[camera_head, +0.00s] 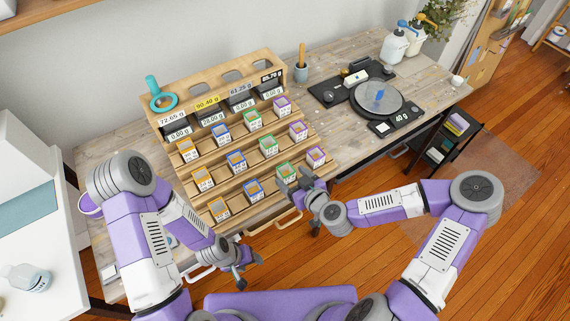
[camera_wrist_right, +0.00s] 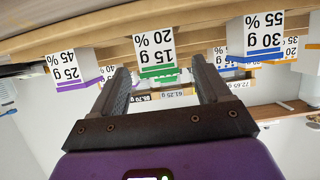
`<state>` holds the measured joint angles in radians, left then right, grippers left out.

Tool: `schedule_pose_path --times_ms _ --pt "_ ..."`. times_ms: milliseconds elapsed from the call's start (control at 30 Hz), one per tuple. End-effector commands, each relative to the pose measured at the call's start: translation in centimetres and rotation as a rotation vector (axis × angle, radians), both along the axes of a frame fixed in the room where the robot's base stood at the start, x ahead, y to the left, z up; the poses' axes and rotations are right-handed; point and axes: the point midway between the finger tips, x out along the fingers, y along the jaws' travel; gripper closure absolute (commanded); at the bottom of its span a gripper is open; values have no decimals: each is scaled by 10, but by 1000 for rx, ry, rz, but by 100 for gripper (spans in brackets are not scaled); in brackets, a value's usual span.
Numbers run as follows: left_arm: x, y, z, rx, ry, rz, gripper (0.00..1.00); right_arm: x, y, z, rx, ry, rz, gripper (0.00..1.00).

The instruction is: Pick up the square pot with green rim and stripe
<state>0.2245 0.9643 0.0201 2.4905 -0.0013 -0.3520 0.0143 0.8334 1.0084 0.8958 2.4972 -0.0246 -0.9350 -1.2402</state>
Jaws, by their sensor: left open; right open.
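Square white pots with a green rim and stripe stand in one column of the wooden rack: a back one (camera_head: 252,119), a middle one (camera_head: 268,146) and a front one (camera_head: 285,170). My right gripper (camera_head: 294,183) is open at the front one, partly covering it. In the right wrist view, which looks upside down, a green-striped pot (camera_wrist_right: 155,48) labelled 15 g, 20 % lies straight ahead, between the two open fingertips (camera_wrist_right: 160,72). The fingers do not look closed on it. My left gripper (camera_head: 240,262) is open and empty, low in front of the rack.
A purple-striped pot (camera_head: 316,156) and a blue-striped pot (camera_head: 254,188) flank the front green one; they also show in the wrist view, purple (camera_wrist_right: 72,72) and blue (camera_wrist_right: 262,38). Orange pots (camera_head: 219,208) stand further left.

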Motion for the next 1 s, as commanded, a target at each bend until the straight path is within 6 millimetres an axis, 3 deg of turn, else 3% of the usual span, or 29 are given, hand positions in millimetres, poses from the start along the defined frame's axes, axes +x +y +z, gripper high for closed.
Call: schedule_pose_path --times_ms 500,800,1000 --pt "0 0 -21 0 1 1 41 54 25 -29 4 2 -1 23" --pt "0 0 -21 0 0 0 41 59 28 -29 1 3 0 23" --pt "0 0 -21 0 0 0 41 58 28 -29 1 2 0 52"
